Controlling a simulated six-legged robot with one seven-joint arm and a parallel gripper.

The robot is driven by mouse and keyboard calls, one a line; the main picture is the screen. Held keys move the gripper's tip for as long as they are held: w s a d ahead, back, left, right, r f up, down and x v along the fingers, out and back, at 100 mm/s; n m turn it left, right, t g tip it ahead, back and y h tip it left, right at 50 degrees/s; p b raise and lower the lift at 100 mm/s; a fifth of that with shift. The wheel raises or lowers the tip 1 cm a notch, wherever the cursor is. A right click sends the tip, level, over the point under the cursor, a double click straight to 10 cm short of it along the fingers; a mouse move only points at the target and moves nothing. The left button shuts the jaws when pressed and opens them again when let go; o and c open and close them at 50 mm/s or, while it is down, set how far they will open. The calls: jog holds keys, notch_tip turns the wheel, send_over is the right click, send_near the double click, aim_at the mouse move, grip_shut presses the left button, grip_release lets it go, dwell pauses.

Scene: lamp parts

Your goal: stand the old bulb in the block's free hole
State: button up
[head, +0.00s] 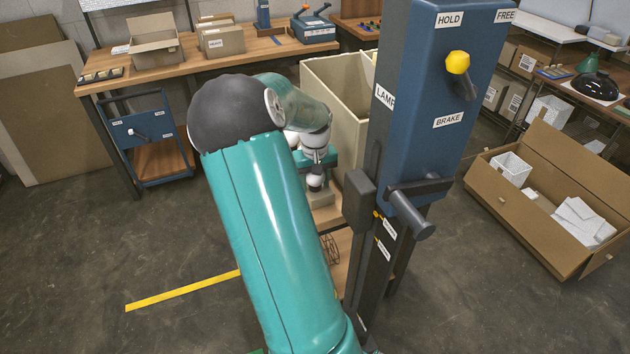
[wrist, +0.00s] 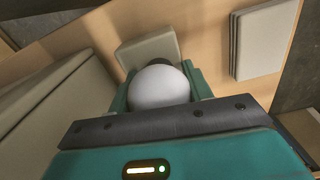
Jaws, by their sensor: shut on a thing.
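The white round bulb (wrist: 160,87) is between the green fingers of my gripper (head: 316,172), which is shut on it. In the head view the bulb (head: 315,181) shows as a small pale ball below the gripper. The beige block (head: 322,198) is just under it; in the wrist view the block (wrist: 146,51) shows beyond the bulb. A dark round patch lies between bulb and block; I cannot tell whether it is a hole or another part. The bulb's lower end and the block's holes are hidden, so I cannot tell whether they touch.
A tall cream bin (head: 338,88) stands close behind the gripper. A blue column (head: 425,100) with a yellow knob and levers stands close on the right. In the wrist view a stack of flat grey pieces (wrist: 262,42) lies right of the block on the wooden surface.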

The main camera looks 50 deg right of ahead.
jog(key=shift+r, duration=0.1)
jog(key=o, duration=0.9)
jog(key=shift+r, duration=0.1)
notch_tip(320, 180, up, 14)
jog(key=shift+f, duration=0.2)
jog(key=shift+w, duration=0.1)
